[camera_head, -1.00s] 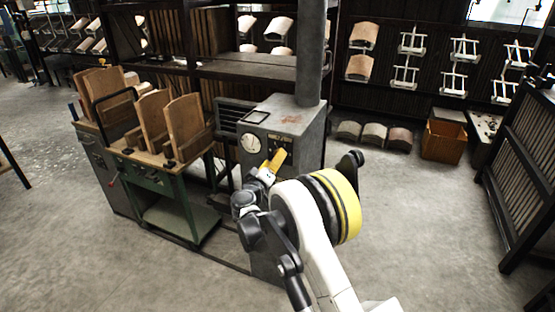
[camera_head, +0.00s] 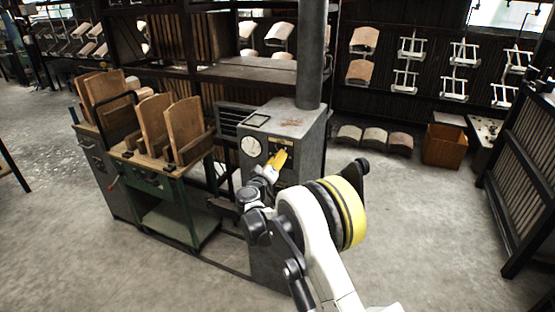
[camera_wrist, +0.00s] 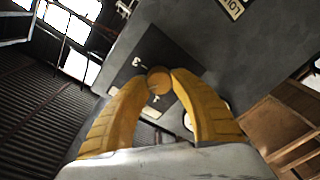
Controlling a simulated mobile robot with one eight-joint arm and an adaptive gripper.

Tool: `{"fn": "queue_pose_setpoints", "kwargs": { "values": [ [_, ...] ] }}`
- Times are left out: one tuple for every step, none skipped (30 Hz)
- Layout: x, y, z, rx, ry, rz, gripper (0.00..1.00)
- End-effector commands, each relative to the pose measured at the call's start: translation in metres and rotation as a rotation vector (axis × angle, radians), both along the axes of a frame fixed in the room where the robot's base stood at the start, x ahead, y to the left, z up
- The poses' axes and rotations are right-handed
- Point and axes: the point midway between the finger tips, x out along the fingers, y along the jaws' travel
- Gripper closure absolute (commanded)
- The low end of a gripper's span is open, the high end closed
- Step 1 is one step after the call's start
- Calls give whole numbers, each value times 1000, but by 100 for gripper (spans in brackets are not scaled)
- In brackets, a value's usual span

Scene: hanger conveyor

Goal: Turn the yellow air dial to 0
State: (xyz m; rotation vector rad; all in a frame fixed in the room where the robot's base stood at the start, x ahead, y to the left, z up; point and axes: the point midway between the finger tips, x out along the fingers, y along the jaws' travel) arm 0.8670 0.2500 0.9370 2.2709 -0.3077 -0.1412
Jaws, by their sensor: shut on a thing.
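The yellow air dial (camera_wrist: 159,80) is a small round knob on a dark plate of the grey cabinet's front, seen in the wrist view. My gripper (camera_wrist: 159,74) has its two yellow fingers closed on it, one on each side. In the head view my gripper (camera_head: 282,154) reaches the front of the grey cabinet (camera_head: 300,118), just right of a white round gauge (camera_head: 251,146). The fingers hide the dial in that view. I cannot read its scale or setting.
A green cart (camera_head: 170,184) with upright wooden panels stands left of the cabinet. A pipe (camera_head: 311,55) rises from the cabinet top. A wooden crate (camera_head: 444,145) and curved panels (camera_head: 374,137) lie behind on the right.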

Motion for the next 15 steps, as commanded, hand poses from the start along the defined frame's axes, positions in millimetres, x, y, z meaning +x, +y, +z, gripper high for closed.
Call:
{"fn": "queue_pose_setpoints", "kwargs": {
  "values": [
    [0, 0, 0, -6, 2, 0, 100],
    [0, 0, 0, -11, 3, 0, 100],
    [0, 0, 0, -18, 6, 0, 100],
    [0, 0, 0, -26, 9, 0, 100],
    [0, 0, 0, -36, 13, 0, 100],
    [0, 0, 0, -50, 18, 0, 100],
    [0, 0, 0, -64, 22, 0, 100],
    [0, 0, 0, -78, 27, 0, 100],
    [1, 0, 0, -101, 37, 0, 100],
    [1, 0, 0, -119, 43, -1, 100],
    [1, 0, 0, -139, 50, -1, 100],
    [1, 0, 0, -168, 60, 0, 100],
    [1, 0, 0, -191, 68, 0, 100],
    [1, 0, 0, -215, 77, -1, 100],
    [1, 0, 0, -249, 89, 0, 100]
  ]
}}
